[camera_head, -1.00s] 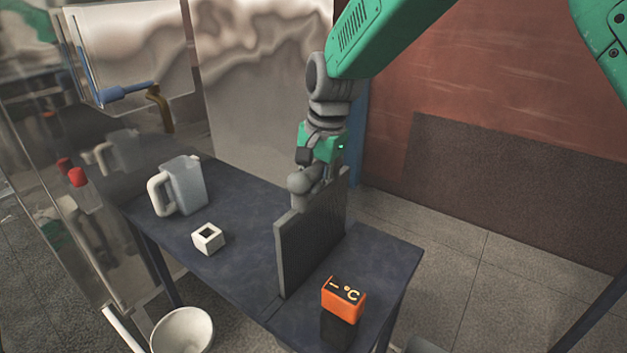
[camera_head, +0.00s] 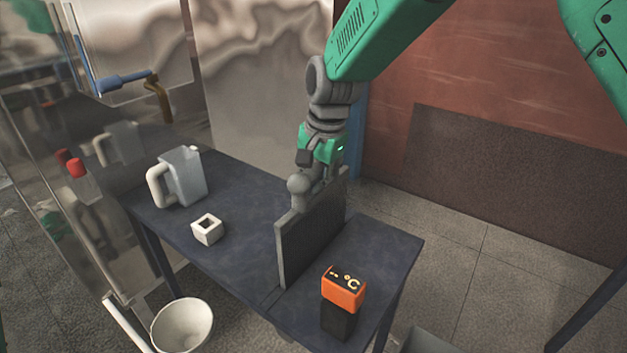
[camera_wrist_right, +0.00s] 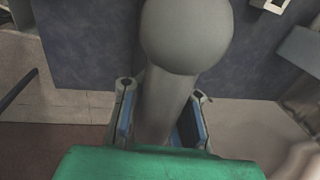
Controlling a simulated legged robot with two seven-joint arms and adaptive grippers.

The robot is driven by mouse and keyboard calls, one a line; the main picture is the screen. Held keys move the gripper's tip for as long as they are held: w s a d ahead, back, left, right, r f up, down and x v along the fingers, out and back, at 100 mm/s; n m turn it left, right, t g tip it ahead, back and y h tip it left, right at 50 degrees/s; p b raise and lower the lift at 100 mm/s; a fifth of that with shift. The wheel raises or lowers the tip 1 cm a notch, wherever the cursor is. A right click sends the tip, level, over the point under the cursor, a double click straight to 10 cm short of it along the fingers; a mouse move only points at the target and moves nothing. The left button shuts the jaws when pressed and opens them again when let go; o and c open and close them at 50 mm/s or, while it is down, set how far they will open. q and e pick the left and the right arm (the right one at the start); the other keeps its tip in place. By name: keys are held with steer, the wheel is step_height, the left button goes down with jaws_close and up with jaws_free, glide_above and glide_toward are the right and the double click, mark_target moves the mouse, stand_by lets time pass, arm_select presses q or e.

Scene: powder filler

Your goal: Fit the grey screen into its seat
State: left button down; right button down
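The grey screen (camera_head: 312,240) is a flat upright panel at the dark table, its lower edge at the tabletop. My right gripper (camera_head: 312,180) is at its upper edge, beside a grey ball-ended handle (camera_head: 299,184). In the right wrist view the handle (camera_wrist_right: 187,35) runs between the blue-padded fingers of the right gripper (camera_wrist_right: 162,112), which lie close on both sides and look shut on it. The ball hides what is behind it, and the join of handle and screen is not clear. I cannot make out the seat. My left gripper is not in view.
A white block with a square hole (camera_head: 207,229) and a grey jug (camera_head: 183,178) stand left. A white bowl (camera_head: 182,325) is below the table's front edge. A steel machine stands at left.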

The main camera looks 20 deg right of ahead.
mark_target(314, 164)
steer(key=shift+f+b, duration=2.3)
steer(key=shift+f, duration=5.05)
steer(key=c, duration=1.6)
jaws_free()
steer(key=shift+c, duration=0.2)
steer(key=shift+r, duration=0.2)
step_height(314, 164, up, 18)
steer(key=p, duration=0.5)
steer(key=shift+p, duration=0.4)
steer(key=shift+r, duration=0.65)
